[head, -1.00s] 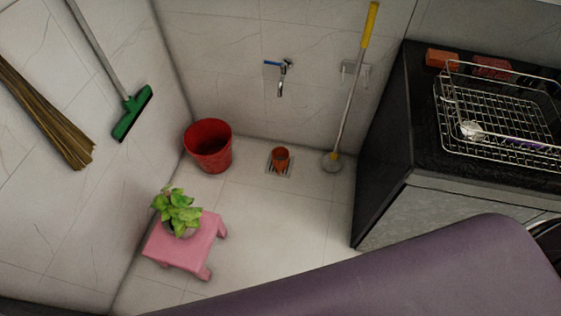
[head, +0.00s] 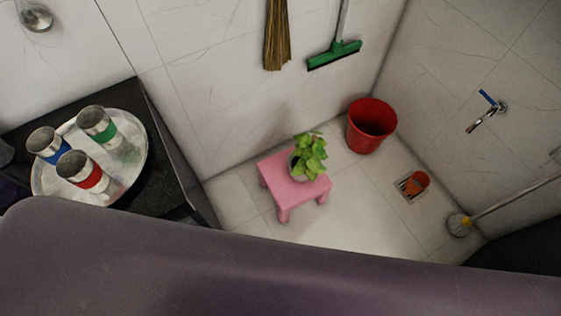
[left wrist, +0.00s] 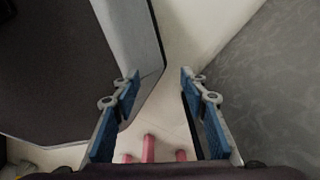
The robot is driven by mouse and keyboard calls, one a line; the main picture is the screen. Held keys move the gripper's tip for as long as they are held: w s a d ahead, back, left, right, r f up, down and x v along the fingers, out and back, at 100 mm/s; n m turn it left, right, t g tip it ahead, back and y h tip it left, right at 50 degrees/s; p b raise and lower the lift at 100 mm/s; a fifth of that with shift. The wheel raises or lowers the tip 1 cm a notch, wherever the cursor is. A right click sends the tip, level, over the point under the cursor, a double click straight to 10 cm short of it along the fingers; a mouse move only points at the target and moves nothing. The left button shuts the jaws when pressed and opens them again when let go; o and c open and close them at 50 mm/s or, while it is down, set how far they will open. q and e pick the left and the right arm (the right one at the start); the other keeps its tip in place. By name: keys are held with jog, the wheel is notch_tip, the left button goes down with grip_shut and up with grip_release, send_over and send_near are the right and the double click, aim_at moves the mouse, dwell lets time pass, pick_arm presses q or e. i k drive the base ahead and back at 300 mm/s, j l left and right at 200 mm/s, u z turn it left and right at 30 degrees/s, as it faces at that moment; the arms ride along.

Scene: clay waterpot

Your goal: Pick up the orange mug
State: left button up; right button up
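A small orange mug (head: 419,181) stands on the floor at the drain grate (head: 408,194), right of the middle in the head view. My left gripper (left wrist: 160,82) shows only in the left wrist view. Its two blue-padded fingers are spread apart with nothing between them. The mug does not show in the left wrist view. My right gripper is in neither view.
A pink stool (head: 273,171) carries a potted plant (head: 309,152). A red bucket (head: 370,127) stands by the wall. A round tray (head: 128,177) with three cups is on the dark counter (head: 172,170) at left. A brush (head: 459,224) leans right of the mug.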

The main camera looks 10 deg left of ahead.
aim_at(419, 180)
jog(key=k+l+z, duration=0.1)
jog(key=z, duration=1.1)
